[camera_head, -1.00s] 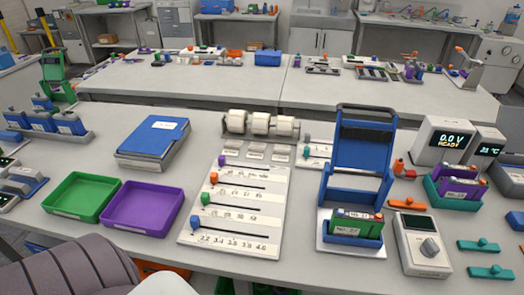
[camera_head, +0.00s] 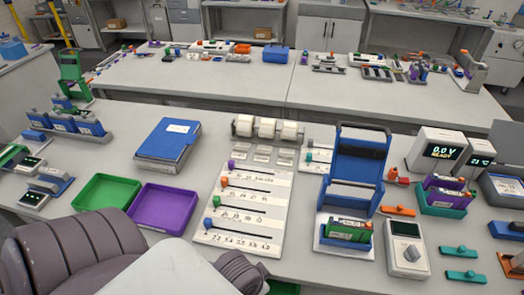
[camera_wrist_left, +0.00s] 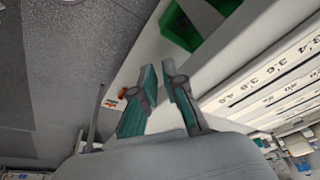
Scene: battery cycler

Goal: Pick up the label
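Several small pale labels (camera_head: 263,149) lie in short rows on the table, just in front of three white label rolls (camera_head: 267,128) on a holder. Their print is too small to read. My left gripper (camera_wrist_left: 160,68) shows in the left wrist view with its two teal-padded fingers apart and nothing between them. It is near the table's edge, beside the white slider board (camera_wrist_left: 270,88). The labels cannot be made out clearly in that view. My left gripper's fingers and my right gripper are outside the head view.
The slider board (camera_head: 243,207) lies in front of the labels. A blue binder (camera_head: 168,140), green tray (camera_head: 105,193) and purple tray (camera_head: 165,208) are left of it. A tall blue press (camera_head: 355,165) stands to the right. A green bin (camera_wrist_left: 185,28) shows in the wrist view.

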